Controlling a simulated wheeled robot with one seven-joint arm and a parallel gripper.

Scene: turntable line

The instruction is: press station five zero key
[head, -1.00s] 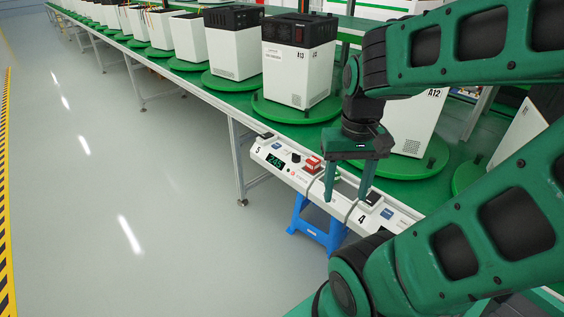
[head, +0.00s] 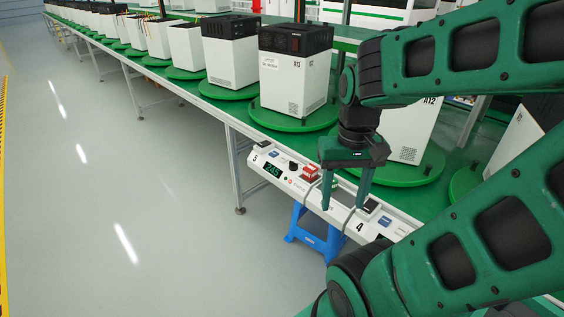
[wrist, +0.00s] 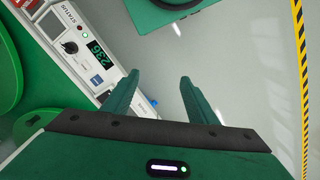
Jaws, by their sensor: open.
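The station five panel (head: 262,160) is a white strip on the table's front edge, marked 5. It carries a lit green display (head: 272,171), a dark knob (head: 292,165) and a red block (head: 310,172). In the wrist view the panel (wrist: 112,72) lies at upper left, with the display (wrist: 95,52), the knob (wrist: 68,47) and a blue square (wrist: 97,80). I cannot make out which part is the zero key. My gripper (head: 344,206) is open and empty, pointing down, to the right of the red block. In the wrist view the gripper (wrist: 160,78) is beside the panel.
The station four panel (head: 385,225) continues to the right. White boxes stand on green turntables, the nearest marked A13 (head: 296,75) and A12 (head: 405,130). A blue step stool (head: 312,236) stands below the edge. The grey floor (head: 130,230) at left is clear.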

